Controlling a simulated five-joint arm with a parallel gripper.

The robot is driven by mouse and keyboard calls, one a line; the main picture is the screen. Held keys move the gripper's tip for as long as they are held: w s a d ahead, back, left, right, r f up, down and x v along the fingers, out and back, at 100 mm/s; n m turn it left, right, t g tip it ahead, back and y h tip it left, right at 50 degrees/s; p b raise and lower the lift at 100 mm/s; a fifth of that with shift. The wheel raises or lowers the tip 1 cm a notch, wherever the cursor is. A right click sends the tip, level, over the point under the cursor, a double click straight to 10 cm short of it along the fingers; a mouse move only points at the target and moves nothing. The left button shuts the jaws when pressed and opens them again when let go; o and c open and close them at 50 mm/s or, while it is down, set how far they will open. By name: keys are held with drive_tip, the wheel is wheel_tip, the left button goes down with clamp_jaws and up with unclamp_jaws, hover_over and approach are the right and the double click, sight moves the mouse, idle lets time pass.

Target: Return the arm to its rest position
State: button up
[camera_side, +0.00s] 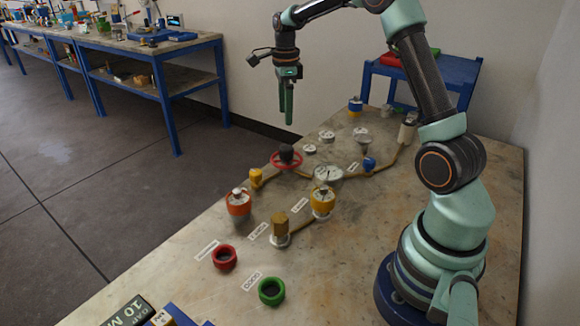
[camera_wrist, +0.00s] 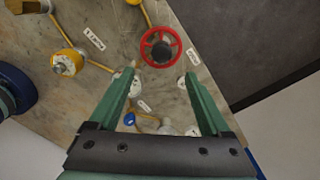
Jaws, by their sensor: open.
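My gripper (camera_side: 287,112) hangs from my raised arm, fingers pointing down, above the far part of the stone-topped table (camera_side: 190,285). In the wrist view its two green fingers (camera_wrist: 163,88) are apart with nothing between them. A red handwheel with a dark hub (camera_side: 287,157) stands on the table below the gripper; it also shows in the wrist view (camera_wrist: 160,47), ahead of the fingertips. The fingers touch nothing.
An orange-and-white vessel (camera_side: 238,203), a yellow vessel (camera_side: 322,202), a red ring (camera_side: 224,257) and a green ring (camera_side: 271,291) stand on the near table. Pipes and a gauge (camera_side: 328,173) lie mid-table. A blue stand (camera_side: 450,75) is behind. Air around the gripper is clear.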

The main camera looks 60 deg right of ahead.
drive_tip(key=s+a+r+n+t, duration=0.3)
drive_tip(key=s+a+r+n, duration=0.3)
drive_tip(key=a+r+n, duration=0.45)
drive_tip(key=s+a+f+n+t, duration=0.2)
drive_tip(key=s+a+n, duration=0.7)
drive_tip(key=n, duration=0.7)
drive_tip(key=shift+s+f, duration=0.3)
drive_tip(key=shift+s, duration=0.65)
idle(1.1)
